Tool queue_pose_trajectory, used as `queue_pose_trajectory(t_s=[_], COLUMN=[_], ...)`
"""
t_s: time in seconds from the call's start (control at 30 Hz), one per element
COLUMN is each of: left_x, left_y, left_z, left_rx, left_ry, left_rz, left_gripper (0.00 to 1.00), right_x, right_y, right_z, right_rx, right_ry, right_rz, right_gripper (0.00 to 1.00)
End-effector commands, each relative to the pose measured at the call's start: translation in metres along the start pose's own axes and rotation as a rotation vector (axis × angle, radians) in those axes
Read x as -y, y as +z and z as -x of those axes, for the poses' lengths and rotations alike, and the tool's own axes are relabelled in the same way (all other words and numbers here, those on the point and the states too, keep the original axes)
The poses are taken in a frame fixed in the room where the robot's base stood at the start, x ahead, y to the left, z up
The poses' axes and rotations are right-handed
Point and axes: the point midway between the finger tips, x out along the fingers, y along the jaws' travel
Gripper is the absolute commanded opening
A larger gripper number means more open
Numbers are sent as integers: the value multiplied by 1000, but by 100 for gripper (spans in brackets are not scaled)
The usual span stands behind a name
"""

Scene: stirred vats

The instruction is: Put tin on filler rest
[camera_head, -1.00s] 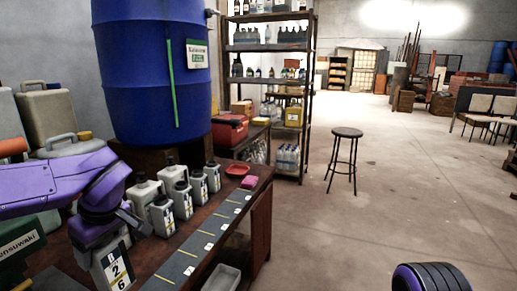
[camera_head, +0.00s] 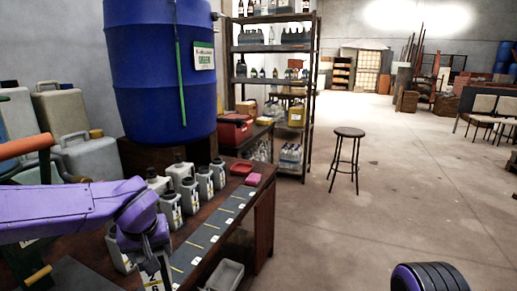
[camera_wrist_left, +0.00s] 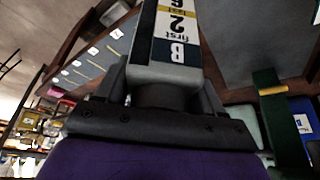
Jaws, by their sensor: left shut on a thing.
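My left gripper (camera_head: 150,258) is shut on a grey tin (camera_head: 153,282) by its dark neck. In the head view the tin is mostly hidden behind my gripper and cut by the lower frame edge. In the left wrist view the tin (camera_wrist_left: 166,72) fills the middle, with a white label reading "B", "first 2", "last 6". Several similar grey tins with black caps, such as one tin (camera_head: 204,185), stand in rows on the bench beyond my gripper. I cannot tell which thing is the filler rest. My right gripper is not in view.
The brown bench (camera_head: 264,180) carries a dark strip (camera_head: 207,235) with yellow lines and white tags. A large blue barrel (camera_head: 160,95) stands behind the tins. Jerrycans (camera_head: 65,110) and an orange-handled lever (camera_head: 25,146) are at left.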

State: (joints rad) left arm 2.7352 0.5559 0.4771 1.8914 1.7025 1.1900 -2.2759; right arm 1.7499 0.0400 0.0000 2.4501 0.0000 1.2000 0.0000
Motion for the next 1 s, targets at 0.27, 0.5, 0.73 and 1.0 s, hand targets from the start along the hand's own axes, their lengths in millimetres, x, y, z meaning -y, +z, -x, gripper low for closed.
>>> queue_pose_trajectory(t_s=[0.27,0.5,0.73,1.0], left_x=[-33,-28,-28,-28], left_y=[73,100,100,99], left_z=[-43,-62,-62,-62], left_rx=[8,1,-2,-2], left_ry=[144,156,154,154], left_rz=[-354,-369,-368,-367], left_gripper=[36,36,36,36], right_x=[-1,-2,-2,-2], right_y=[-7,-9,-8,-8], right_z=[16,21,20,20], right_rx=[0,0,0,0], right_ry=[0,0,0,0], right_rz=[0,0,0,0], right_gripper=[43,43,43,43])
